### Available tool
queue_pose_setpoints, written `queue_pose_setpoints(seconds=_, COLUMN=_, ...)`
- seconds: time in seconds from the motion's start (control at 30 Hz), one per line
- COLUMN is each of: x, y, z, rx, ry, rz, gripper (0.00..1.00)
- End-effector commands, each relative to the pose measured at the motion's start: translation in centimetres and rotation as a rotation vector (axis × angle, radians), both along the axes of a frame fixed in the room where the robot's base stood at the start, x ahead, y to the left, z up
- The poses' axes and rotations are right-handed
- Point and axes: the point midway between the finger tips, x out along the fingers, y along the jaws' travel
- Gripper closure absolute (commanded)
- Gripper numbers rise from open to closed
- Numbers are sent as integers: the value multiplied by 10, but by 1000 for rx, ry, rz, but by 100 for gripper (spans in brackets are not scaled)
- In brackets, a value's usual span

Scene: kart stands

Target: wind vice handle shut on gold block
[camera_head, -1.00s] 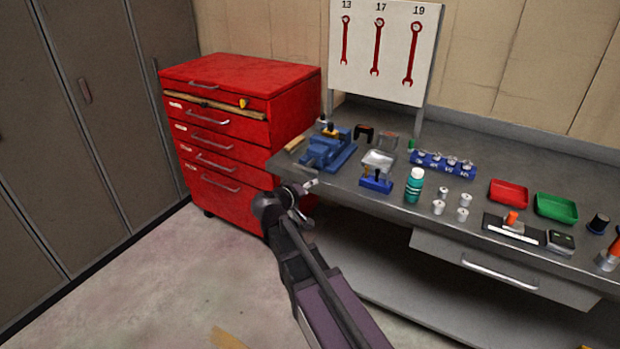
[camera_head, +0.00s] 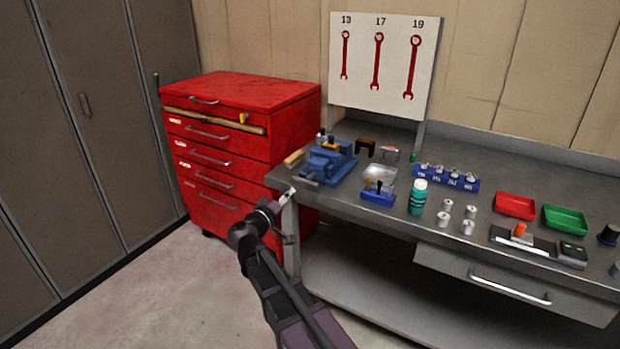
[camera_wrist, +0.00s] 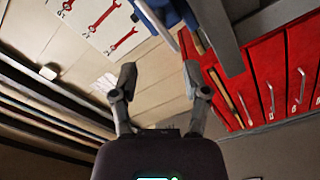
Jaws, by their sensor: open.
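The blue vice (camera_head: 330,164) sits at the left end of the bench. A small gold block (camera_head: 331,146) shows at its top, and I cannot tell how tightly the jaws meet it. The vice's handle (camera_head: 304,181) is a thin grey bar at its front, near the bench edge. My gripper (camera_head: 287,195) is just off the bench's left front corner, below and left of the handle, apart from it. In the wrist view my gripper (camera_wrist: 160,78) is open with nothing between its fingers; blue vice parts (camera_wrist: 163,12) show beyond at the top.
A red drawer cabinet (camera_head: 240,105) stands left of the grey bench (camera_head: 350,200). A blue holder (camera_head: 378,197), a teal bottle (camera_head: 418,196) and several metal cylinders stand right of the vice. The floor in front is clear.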

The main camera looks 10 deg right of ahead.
Motion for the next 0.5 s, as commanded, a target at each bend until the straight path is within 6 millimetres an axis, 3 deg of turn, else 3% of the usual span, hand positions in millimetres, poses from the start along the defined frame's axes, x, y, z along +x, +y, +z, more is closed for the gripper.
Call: queue_pose_setpoints(seconds=0.5, x=51, y=-37, z=0, rx=0, ry=1, rz=-3, gripper=41)
